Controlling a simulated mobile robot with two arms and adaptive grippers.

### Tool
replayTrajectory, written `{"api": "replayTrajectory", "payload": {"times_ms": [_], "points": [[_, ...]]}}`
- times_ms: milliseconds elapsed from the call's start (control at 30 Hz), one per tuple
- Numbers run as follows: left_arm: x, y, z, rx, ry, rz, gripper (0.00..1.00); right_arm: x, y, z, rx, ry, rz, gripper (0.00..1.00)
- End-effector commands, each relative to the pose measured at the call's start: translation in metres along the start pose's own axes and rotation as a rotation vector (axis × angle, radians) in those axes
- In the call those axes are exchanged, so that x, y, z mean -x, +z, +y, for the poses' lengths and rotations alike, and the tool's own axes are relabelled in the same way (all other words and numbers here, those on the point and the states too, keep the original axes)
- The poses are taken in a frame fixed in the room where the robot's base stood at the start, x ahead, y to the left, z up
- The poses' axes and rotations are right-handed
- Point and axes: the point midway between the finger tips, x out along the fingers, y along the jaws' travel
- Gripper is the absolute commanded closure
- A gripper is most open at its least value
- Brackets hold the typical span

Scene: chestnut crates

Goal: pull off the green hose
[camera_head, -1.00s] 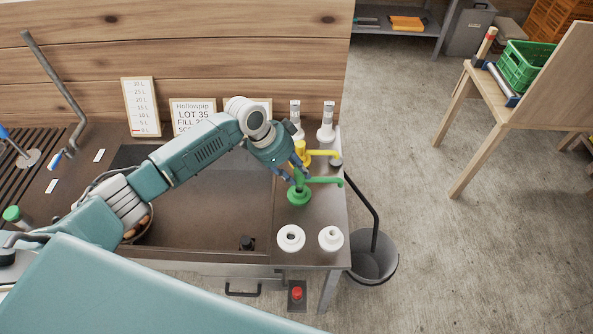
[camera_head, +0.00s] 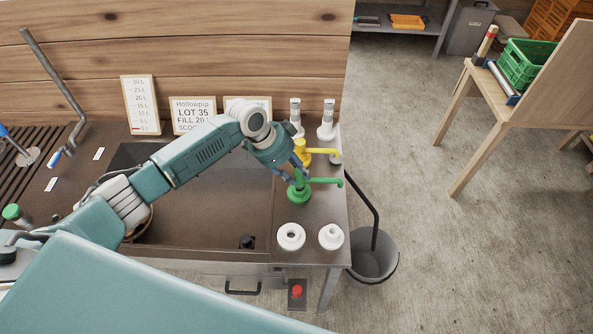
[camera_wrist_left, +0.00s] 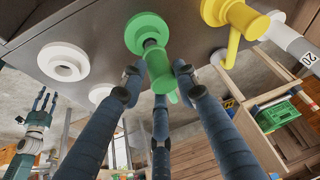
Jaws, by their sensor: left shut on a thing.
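The green hose (camera_head: 325,182) is a green fitting with a thin arm pointing right, standing at a round green flange (camera_head: 299,196) on the bench's right part. My left gripper (camera_head: 298,176) comes down on it from the upper left and is shut on it. In the left wrist view the hose body (camera_wrist_left: 159,68) is between the fingers (camera_wrist_left: 158,78), in front of the green flange (camera_wrist_left: 148,28). A dark piece shows between them; I cannot tell whether they are apart. My right gripper (camera_wrist_left: 43,103) shows small at the left, its fingers apart and empty.
A yellow fitting (camera_head: 322,151) stands just behind the green one, with two white bottles behind it. Two white rings (camera_head: 291,236) lie in front.

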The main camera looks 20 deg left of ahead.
Motion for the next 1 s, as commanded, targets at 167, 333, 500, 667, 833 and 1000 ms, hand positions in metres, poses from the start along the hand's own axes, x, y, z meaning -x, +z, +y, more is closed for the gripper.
{"api": "replayTrajectory", "payload": {"times_ms": [167, 333, 500, 667, 833, 1000], "points": [[-0.006, 0.002, 0.000, 0.000, 0.000, 0.001, 1.00, -0.004, 0.001, 0.000, 0.000, 0.000, 0.000, 0.60], [-0.010, 0.004, 0.001, 0.000, 0.000, 0.001, 1.00, -0.007, 0.001, 0.000, 0.001, 0.000, 0.000, 0.60], [-0.015, 0.007, 0.001, 0.000, 0.000, 0.001, 1.00, -0.010, 0.001, 0.000, 0.001, 0.000, 0.000, 0.60], [-0.019, 0.009, 0.001, 0.000, 0.000, 0.001, 1.00, -0.013, 0.002, 0.000, 0.001, 0.000, 0.000, 0.60], [-0.024, 0.011, 0.001, 0.000, 0.000, 0.001, 1.00, -0.016, 0.002, 0.000, 0.001, 0.001, -0.001, 0.60], [-0.024, 0.011, 0.001, 0.000, 0.000, 0.001, 0.48, -0.016, 0.002, 0.002, 0.001, 0.002, -0.001, 0.60]]}}
